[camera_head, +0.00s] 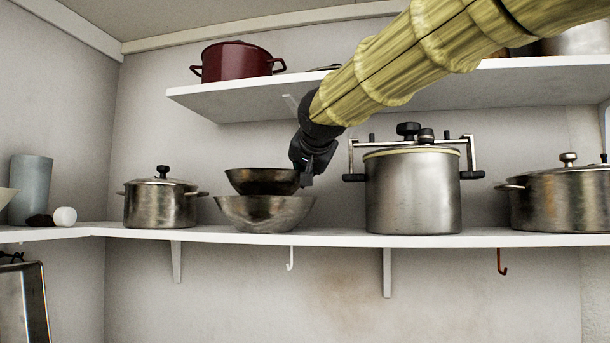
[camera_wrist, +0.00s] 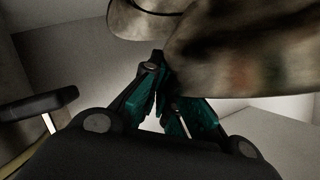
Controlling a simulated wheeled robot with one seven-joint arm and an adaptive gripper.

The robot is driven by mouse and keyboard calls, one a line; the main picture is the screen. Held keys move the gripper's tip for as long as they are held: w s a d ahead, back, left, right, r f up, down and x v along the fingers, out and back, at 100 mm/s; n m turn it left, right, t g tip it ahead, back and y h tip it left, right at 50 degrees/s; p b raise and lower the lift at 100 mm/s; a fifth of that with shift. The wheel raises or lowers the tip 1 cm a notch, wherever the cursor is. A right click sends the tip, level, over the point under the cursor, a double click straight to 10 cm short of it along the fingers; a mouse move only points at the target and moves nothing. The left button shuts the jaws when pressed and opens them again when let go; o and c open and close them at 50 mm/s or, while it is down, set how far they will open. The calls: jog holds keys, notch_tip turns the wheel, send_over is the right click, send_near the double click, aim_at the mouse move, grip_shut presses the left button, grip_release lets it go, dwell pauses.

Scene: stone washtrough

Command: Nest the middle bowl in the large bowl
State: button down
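The middle bowl (camera_head: 262,181), dark and worn metal, is upright and level just over the large bowl (camera_head: 265,214). Its base is about at the height of the large bowl's rim; I cannot tell whether they touch. The large bowl is wider and greyer and stands on the white shelf. My gripper (camera_head: 305,180) is at the right side of the middle bowl's rim. In the wrist view, the teal-padded fingers (camera_wrist: 160,74) converge on the edge of a mottled metal bowl (camera_wrist: 235,50), which hides part of the contact.
A tall pressure cooker (camera_head: 413,195) stands close to the right of my gripper. A lidded pot (camera_head: 160,204) stands to the left, another (camera_head: 565,200) far right. The upper shelf (camera_head: 240,100) with a red pot (camera_head: 236,62) hangs above. Hooks hang under the lower shelf (camera_head: 330,238).

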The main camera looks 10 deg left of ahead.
jog(key=shift+f+b, duration=2.1)
jog(key=shift+b, duration=0.4)
dwell(0.7)
jog(key=c, duration=1.6)
grip_release()
jog(key=shift+o, duration=0.7)
jog(key=o, duration=0.4)
jog(key=shift+c, duration=0.2)
jog(key=shift+r, duration=0.2)
jog(key=shift+r+p, duration=0.8)
jog(key=shift+r, duration=0.5)
